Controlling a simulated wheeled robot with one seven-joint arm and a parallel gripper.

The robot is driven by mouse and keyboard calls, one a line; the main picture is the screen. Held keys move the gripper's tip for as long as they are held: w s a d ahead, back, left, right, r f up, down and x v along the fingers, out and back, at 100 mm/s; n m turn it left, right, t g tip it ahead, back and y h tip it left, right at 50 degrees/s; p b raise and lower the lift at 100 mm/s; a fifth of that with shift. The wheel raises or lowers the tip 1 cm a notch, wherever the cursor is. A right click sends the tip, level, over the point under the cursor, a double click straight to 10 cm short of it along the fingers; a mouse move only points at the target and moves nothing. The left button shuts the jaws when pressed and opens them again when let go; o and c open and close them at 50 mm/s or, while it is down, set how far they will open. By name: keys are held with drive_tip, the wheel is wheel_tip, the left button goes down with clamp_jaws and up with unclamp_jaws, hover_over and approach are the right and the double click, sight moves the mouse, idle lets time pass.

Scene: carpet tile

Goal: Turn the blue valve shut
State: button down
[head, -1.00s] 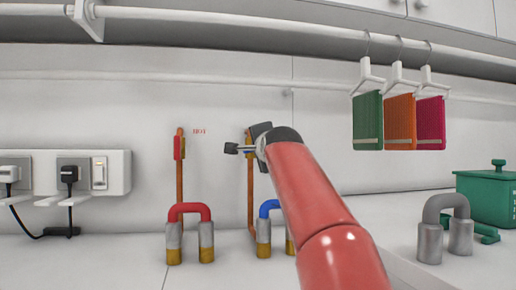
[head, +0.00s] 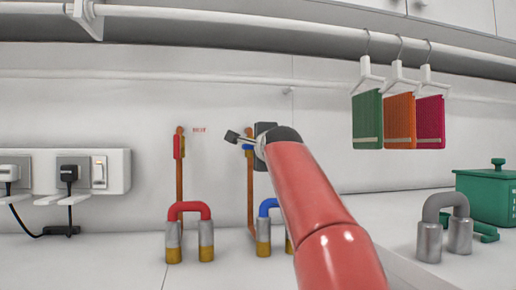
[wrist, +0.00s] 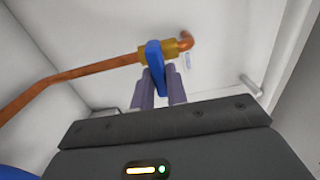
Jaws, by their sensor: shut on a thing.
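The blue valve handle (wrist: 154,58) sits on a brass fitting (wrist: 178,47) on a copper pipe (wrist: 75,77) in the wrist view. In that picture the handle lies across the pipe's line. My gripper (wrist: 159,84) is shut on the blue handle, a finger on each side. In the head view, a bit of the blue handle (head: 247,147) shows beside my gripper's dark body (head: 265,131); the fingertips are hard to make out there. My red forearm hides part of the area to the right.
A red valve (head: 178,146) on another copper pipe stands to the left, above a red U-shaped pipe (head: 190,209). A blue U-shaped pipe (head: 268,207) is below my gripper. Sockets (head: 88,172) are at left; hanging cloths (head: 400,122) and a green pot (head: 487,196) at right.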

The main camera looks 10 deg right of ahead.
drive_tip(key=c, duration=1.4)
unclamp_jaws()
drive_tip(key=s+b, duration=0.2)
drive_tip(key=s, duration=0.5)
drive_tip(key=shift+s+b, duration=0.4)
